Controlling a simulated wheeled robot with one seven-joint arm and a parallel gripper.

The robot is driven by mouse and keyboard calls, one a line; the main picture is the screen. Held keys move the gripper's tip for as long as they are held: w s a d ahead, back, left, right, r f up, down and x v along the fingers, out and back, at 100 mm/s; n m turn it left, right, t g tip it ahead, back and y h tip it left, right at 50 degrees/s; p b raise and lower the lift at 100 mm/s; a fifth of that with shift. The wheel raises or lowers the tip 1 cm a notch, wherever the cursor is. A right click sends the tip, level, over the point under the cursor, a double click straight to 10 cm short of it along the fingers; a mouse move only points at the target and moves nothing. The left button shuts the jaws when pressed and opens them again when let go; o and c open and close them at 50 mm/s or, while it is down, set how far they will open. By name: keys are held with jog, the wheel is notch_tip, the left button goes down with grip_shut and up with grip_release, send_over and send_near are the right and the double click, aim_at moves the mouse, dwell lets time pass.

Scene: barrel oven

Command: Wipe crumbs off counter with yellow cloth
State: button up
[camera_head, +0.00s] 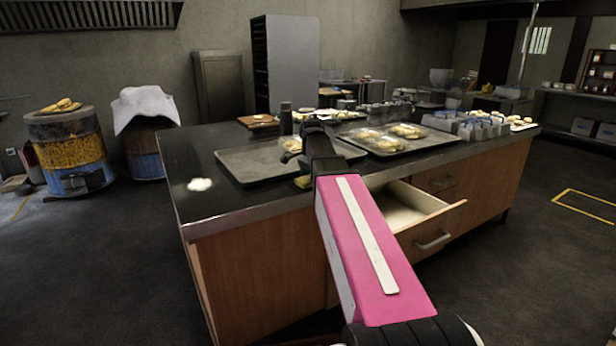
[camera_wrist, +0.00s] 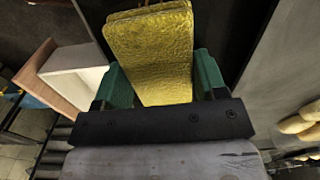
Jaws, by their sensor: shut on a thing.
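The yellow cloth (camera_wrist: 150,45) is folded into a thick pad and sits between the green fingers of my gripper (camera_wrist: 161,76) in the wrist view. My gripper is shut on it. In the head view a small bit of the yellow cloth (camera_head: 303,182) shows beside my arm, by the counter's front edge; the rest is hidden. The dark counter (camera_head: 189,155) has a small whitish patch of crumbs (camera_head: 201,184) near its left front corner, to the left of my gripper and apart from it.
A grey tray (camera_head: 245,170) lies on the counter behind my gripper. Another tray (camera_head: 440,141) with wrapped bread is to the right. An open drawer (camera_head: 430,208) juts out below the counter. Counter around the crumbs is clear. Two barrels stand at far left.

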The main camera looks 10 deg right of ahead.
jog(key=shift+s+d+f, duration=0.1)
jog(key=shift+s+d, duration=0.15)
jog(key=shift+s, duration=0.55)
jog(key=shift+r, duration=3.05)
jog(key=shift+r, duration=1.5)
jog(key=shift+w, duration=0.1)
